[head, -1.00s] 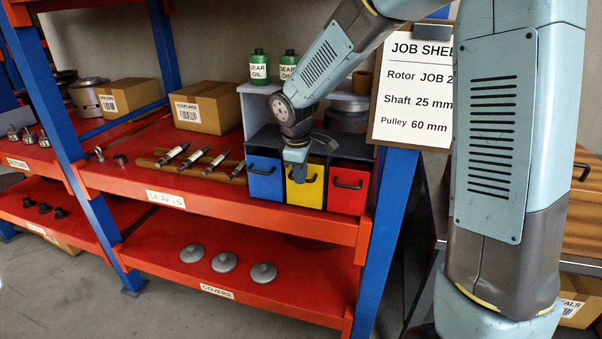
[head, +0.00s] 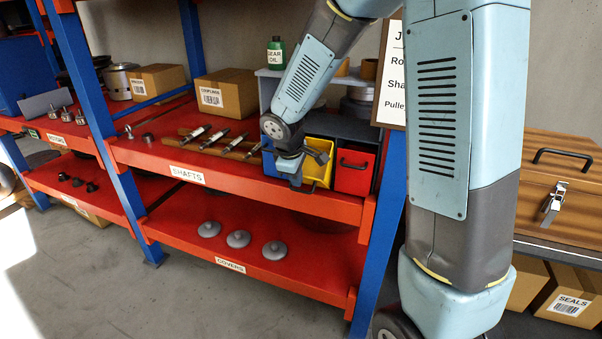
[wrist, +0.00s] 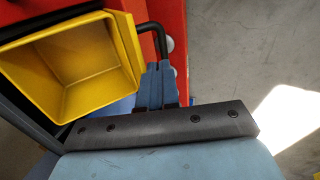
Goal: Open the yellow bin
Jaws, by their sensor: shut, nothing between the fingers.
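The yellow bin (head: 319,160) stands between a blue bin and a red bin on the upper shelf. It sticks out forward of the red bin, and its open top shows. In the wrist view, I look into the yellow bin (wrist: 62,75), and the inside visible to me is empty. A black handle (wrist: 156,35) curves out beside it, close to my fingers. My gripper (head: 296,181) is at the front of the yellow bin and partly covers it. Its blue fingers (wrist: 155,86) are shut with nothing between them. Whether they touch the handle is unclear.
The red bin (head: 355,171) is closed at the right. The blue bin (head: 269,162) is mostly hidden behind my arm. Shafts (head: 233,143) lie left of the bins. Grey covers (head: 238,239) lie on the lower shelf. A blue post (head: 383,215) stands to the right.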

